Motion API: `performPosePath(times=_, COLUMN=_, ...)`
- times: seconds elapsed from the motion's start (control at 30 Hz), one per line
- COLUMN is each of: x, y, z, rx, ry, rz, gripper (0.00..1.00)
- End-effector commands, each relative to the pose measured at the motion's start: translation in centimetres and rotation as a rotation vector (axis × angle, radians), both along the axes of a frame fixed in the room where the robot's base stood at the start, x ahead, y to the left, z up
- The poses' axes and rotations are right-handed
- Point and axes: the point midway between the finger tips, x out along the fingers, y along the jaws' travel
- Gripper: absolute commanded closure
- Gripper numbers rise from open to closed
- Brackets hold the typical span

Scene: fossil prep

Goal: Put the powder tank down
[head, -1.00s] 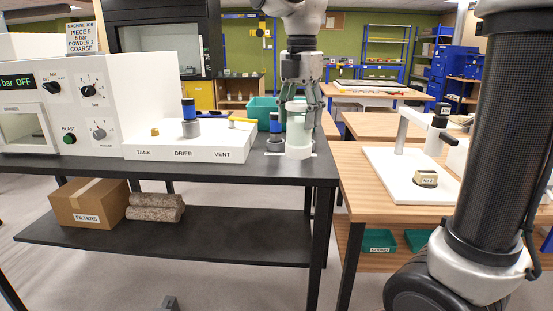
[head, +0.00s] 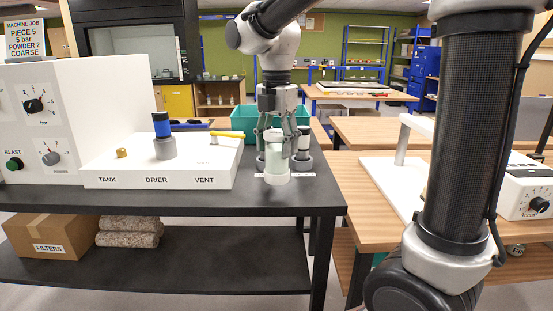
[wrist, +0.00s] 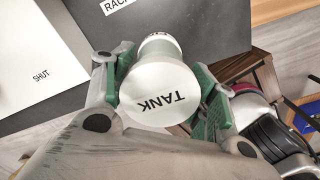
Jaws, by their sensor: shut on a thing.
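The powder tank (head: 276,158) is a pale, greenish-white cylinder, upright at the right end of the dark bench. In the wrist view its white lid (wrist: 158,92) reads TANK, upside down. My gripper (head: 277,136) is shut on it from above, one green-padded finger on each side. The tank's foot appears at or just above the bench top, by a white label strip; I cannot tell if it touches. A dark-capped canister (head: 304,143) on a grey base stands close behind it to the right, partly hidden.
A white station (head: 200,178) marked TANK, DRIER and VENT stands left on the bench (head: 60,197), holding a blue-and-black canister (head: 162,130). A teal bin (head: 243,118) is behind. A wooden table (head: 350,190) lies right, past a gap. A wrist-view label (wrist: 116,4) begins RAC.

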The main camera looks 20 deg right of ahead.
Motion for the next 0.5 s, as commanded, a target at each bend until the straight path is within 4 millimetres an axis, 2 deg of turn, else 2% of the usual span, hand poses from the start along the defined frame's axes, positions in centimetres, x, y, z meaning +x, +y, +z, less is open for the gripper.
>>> performPosePath(times=0.2, x=0.0, y=0.0, z=-3.1, rx=-0.001, ry=0.002, rz=0.0, gripper=1.0)
performPosePath(times=0.5, x=0.0, y=0.0, z=-3.4, rx=0.001, ry=-0.001, rz=0.0, gripper=1.0)
